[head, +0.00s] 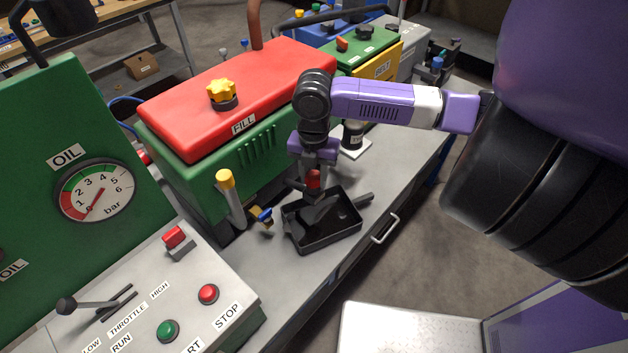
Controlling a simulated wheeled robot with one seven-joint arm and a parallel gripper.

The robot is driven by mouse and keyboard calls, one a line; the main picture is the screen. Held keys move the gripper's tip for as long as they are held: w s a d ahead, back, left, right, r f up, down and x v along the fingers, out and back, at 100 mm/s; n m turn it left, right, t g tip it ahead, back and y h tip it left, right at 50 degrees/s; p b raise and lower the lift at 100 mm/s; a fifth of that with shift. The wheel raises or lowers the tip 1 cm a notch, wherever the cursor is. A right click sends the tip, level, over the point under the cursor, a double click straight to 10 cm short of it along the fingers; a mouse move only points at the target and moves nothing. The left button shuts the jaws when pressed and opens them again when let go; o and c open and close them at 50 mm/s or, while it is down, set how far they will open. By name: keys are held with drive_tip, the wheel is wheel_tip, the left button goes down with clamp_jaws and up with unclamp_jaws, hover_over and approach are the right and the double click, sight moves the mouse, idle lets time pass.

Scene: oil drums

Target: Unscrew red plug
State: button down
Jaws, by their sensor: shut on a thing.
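The red plug (314,180) shows as a small red knob beneath my gripper (314,176), at the right end of the green engine block. My gripper points down from the purple arm and is shut on the plug. The fingertips are small and partly dark here. A black drip tray (351,238) sits on the bench just below and in front of the plug. A dark shape lies across the tray under the plug; I cannot tell what it is. Whether the plug is still in its seat is hidden by my gripper.
The green engine (190,180) with its red FILL cover (235,95) and yellow cap (221,92) stands left of my gripper. A yellow-topped dipstick (226,182) and blue-handled valve (262,214) are near the tray. A control panel (150,300) fills the lower left.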

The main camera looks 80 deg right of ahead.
drive_tip(key=shift+n, duration=0.4)
drive_tip(key=n+b, duration=0.1)
drive_tip(key=n, duration=0.2)
drive_tip(key=shift+f+n+b, duration=0.1)
drive_tip(key=shift+n+b, duration=0.3)
drive_tip(key=shift+w+n, duration=0.1)
drive_tip(key=shift+n, duration=1.1)
drive_tip(key=shift+n+b, duration=0.6)
drive_tip(key=shift+n, duration=0.6)
drive_tip(key=n, duration=0.4)
drive_tip(key=shift+w+a, duration=0.1)
